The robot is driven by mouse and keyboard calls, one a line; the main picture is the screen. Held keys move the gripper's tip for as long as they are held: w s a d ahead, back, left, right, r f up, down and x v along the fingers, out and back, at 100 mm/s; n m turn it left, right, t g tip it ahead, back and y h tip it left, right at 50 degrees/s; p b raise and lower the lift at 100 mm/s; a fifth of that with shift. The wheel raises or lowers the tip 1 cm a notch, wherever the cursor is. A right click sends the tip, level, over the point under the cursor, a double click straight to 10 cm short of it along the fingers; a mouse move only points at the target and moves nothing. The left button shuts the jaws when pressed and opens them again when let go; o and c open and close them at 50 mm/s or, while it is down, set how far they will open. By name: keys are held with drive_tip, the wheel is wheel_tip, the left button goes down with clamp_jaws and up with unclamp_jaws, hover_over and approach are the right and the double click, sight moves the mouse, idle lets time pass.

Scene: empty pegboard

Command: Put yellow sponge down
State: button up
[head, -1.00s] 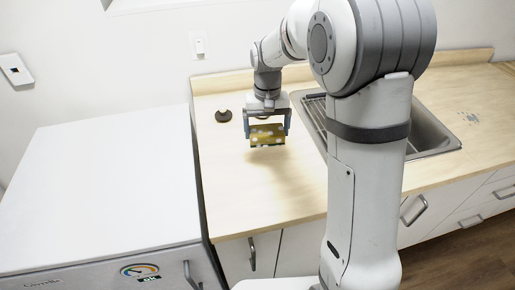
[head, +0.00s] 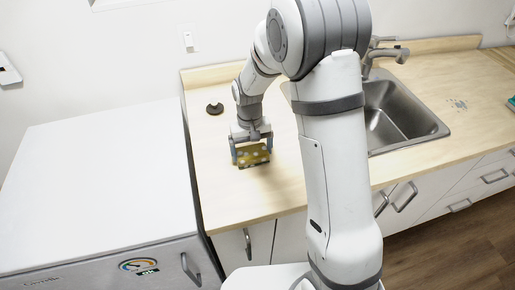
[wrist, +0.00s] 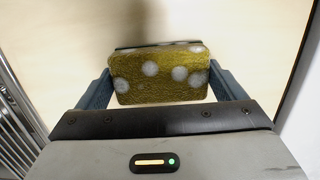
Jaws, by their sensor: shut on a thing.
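The yellow sponge (head: 252,154), with pale round spots and a dark edge, is between the fingers of my gripper (head: 252,152). It also shows in the wrist view (wrist: 160,76), with my gripper (wrist: 164,88) shut on its two sides. The sponge is just over or touching the wooden counter (head: 245,195), left of the sink; I cannot tell whether it touches. A shadow falls on the counter beyond it in the wrist view.
A small dark round object (head: 215,108) lies at the back of the counter. The sink (head: 400,115) is to the right, partly behind my arm. A white appliance (head: 100,190) stands left of the counter. The counter's front left is clear.

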drive_tip(key=shift+f, duration=0.15)
drive_tip(key=o, duration=0.8)
drive_tip(key=shift+c, duration=0.2)
